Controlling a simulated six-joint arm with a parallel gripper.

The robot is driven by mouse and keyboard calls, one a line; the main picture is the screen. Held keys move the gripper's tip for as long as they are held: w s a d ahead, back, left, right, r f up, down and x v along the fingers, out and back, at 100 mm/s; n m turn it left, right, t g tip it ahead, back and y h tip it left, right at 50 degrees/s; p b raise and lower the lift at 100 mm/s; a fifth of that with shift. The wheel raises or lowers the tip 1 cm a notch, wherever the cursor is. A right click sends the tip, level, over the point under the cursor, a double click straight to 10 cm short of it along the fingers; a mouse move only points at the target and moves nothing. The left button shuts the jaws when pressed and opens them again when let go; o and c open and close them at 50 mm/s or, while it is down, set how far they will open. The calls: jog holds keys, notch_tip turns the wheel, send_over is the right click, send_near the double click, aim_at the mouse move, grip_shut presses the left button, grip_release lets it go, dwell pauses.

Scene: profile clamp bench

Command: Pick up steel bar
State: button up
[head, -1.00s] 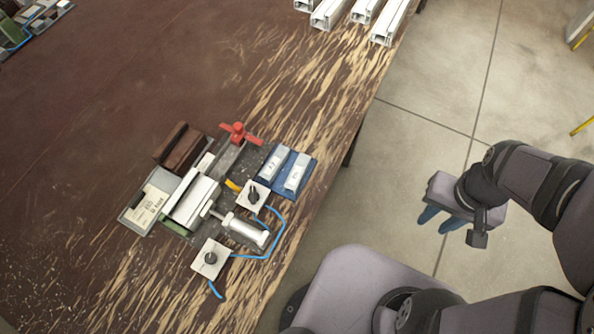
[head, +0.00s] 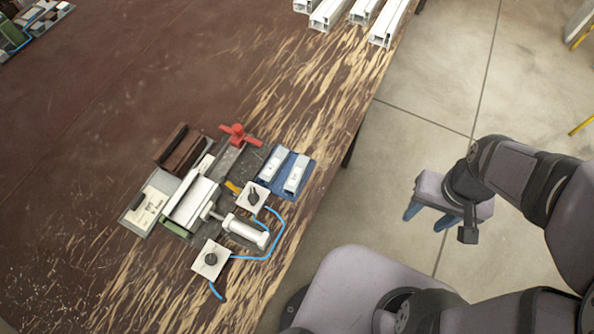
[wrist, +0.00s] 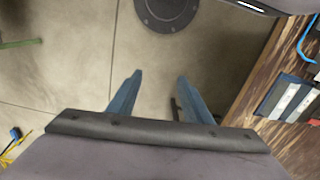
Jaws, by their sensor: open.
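Two short silver bars, a left one (head: 273,161) and a right one (head: 296,174), lie side by side on a blue holder (head: 309,165) at the right of the fixture. They look like steel, with small marks on top that I cannot read. They also show at the right edge of the wrist view, the nearer one (wrist: 284,101) plainly. My gripper (head: 430,217) hangs over the floor, off the table's right edge and well to the right of the bars. In the wrist view its two blue fingers (wrist: 160,76) stand apart with nothing between them.
The clamp fixture has a red handle (head: 238,134), a white profile (head: 191,201), a cylinder (head: 246,231), two knob plates and a blue hose (head: 262,257). A brown block (head: 183,148) stands behind. White profiles (head: 387,24) lie at the table's far edge. The table's left is mostly clear.

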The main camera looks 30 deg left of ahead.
jog(key=s+a+n+g+h+p, duration=0.15)
jog(key=s+a+n, duration=0.3)
jog(key=a, duration=0.45)
jog(key=n+p, duration=0.3)
jog(key=n, duration=0.9)
send_over(297, 173)
jog(key=s+d, duration=0.4)
jog(key=d, duration=0.1)
jog(key=shift+w+a+f+t+y, duration=0.15)
jog(key=shift+w+f+t+y, duration=0.1)
jog(key=shift+f+t, duration=0.2)
jog(key=w+a+n, duration=0.1)
jog(key=n, duration=0.1)
jog(key=w+a+r+n, duration=0.1)
jog(key=a+n, duration=0.1)
jog(key=n, duration=0.1)
jog(key=w+a+r+n+y, duration=0.1)
jog(key=n, duration=0.2)
jog(key=shift+a+r+t, duration=0.2)
jog(key=shift+t, duration=0.1)
jog(key=shift+w+a+r+n, duration=0.15)
jog(key=shift+n, duration=2.1)
jog(key=n, duration=0.6)
jog(key=shift+n, duration=0.3)
jog(key=shift+w+f+p, duration=0.15)
jog(key=shift+f+p, duration=1.2)
jog(key=shift+f, duration=2.3)
